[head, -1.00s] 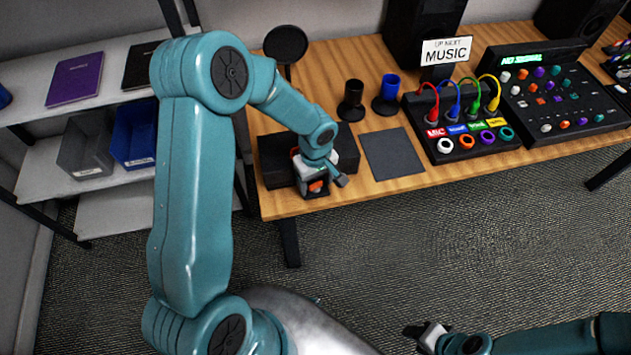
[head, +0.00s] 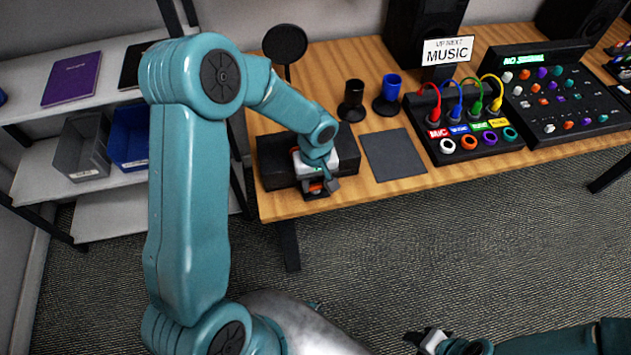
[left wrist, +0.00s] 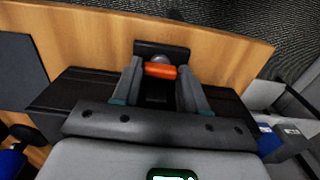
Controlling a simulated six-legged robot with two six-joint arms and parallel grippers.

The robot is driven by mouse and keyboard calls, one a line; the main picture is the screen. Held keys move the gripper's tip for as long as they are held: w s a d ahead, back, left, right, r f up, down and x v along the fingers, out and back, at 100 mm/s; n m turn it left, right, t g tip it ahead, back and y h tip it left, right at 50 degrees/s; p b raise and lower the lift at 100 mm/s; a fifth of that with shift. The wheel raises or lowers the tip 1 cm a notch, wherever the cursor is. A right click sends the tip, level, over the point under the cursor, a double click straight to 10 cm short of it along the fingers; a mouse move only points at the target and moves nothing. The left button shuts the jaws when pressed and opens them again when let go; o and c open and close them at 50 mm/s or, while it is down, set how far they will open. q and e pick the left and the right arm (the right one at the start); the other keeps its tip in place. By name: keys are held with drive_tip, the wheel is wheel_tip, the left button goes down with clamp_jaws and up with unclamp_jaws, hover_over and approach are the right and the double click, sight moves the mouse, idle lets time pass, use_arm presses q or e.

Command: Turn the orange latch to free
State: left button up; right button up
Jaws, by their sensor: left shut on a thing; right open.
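The orange latch (left wrist: 160,70) sits on a small dark mount (left wrist: 150,48) at the table's front edge. In the left wrist view the latch lies crosswise between the fingers of my left gripper (left wrist: 161,75), which is shut on it. In the head view my left gripper (head: 322,184) is at the front of a black box, and it hides most of the latch; only a bit of orange shows. My right gripper (head: 425,341) is open and empty, low in the picture, away from the table.
The black box (head: 275,162) lies behind the latch. A grey mat (head: 393,155), a black cup (head: 352,100) and a blue cup (head: 387,94) stand to the right. Farther right is a panel with coloured cables (head: 466,125). A shelf with bins (head: 82,146) is at left.

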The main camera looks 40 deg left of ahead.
sight(315, 185)
use_arm(q)
drive_tip(key=o, duration=1.1)
drive_tip(key=shift+c, duration=0.2)
wheel_tip(315, 185, up, 16)
drive_tip(key=shift+r, duration=0.15)
